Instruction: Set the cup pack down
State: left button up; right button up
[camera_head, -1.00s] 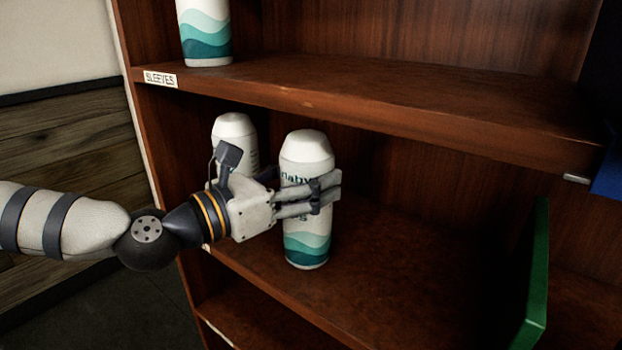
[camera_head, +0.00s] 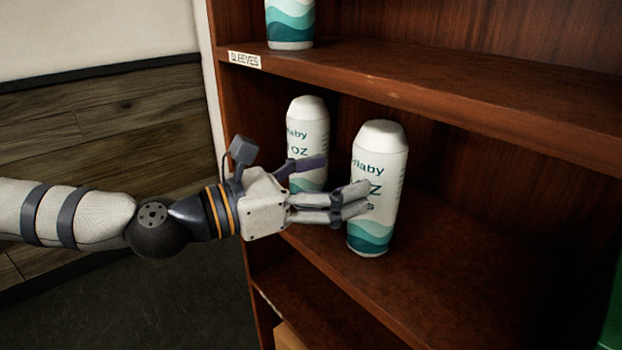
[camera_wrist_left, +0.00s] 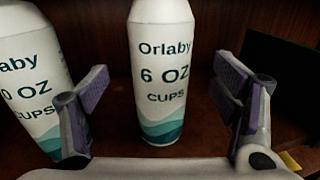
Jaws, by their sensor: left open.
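The white cup pack with teal waves (camera_head: 378,160) stands upright on the middle shelf (camera_head: 470,270), near its front edge. In the left wrist view the pack (camera_wrist_left: 160,45) reads "Orlaby 6 OZ CUPS" and its base appears to rest on the shelf. My left gripper (camera_head: 343,178) is open, with its fingers spread apart on either side of the pack in the wrist view. In the head view one finger overlaps the pack's left part. My right gripper is not in view.
A second similar pack (camera_head: 307,125) stands behind and to the left, partly hidden by my gripper; it appears close to a finger in the wrist view (camera_wrist_left: 30,75). Another pack (camera_head: 290,22) stands on the upper shelf (camera_head: 400,78), labelled "SLEEVES" (camera_head: 244,60). Shelf right of the pack is clear.

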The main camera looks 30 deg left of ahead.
pick_arm(q)
jog(key=s+d+f+m+g+y, duration=0.1)
jog(key=s+d+f+m+g, duration=0.25)
jog(key=s+f, duration=0.4)
jog(key=s+d+f+m+g, duration=0.2)
jog(key=s+f+m+g, duration=0.2)
jog(key=f, duration=0.6)
jog(key=s+d+f+m+g+y, duration=0.1)
jog(key=s+d+f+m+g, duration=0.25)
jog(key=s+f, duration=0.35)
jog(key=s+a+f+m+g+y, duration=0.45)
jog(key=s+f+m, duration=0.6)
jog(key=s, duration=0.35)
jog(key=s+a+f+m+g+y+p, duration=0.1)
jog(key=s+a+m+g+y+p, duration=0.1)
jog(key=s+a+m, duration=0.3)
jog(key=shift+a+f+m+y, duration=0.15)
jog(key=shift+a+m+y, duration=0.5)
jog(key=shift+a+m, duration=0.7)
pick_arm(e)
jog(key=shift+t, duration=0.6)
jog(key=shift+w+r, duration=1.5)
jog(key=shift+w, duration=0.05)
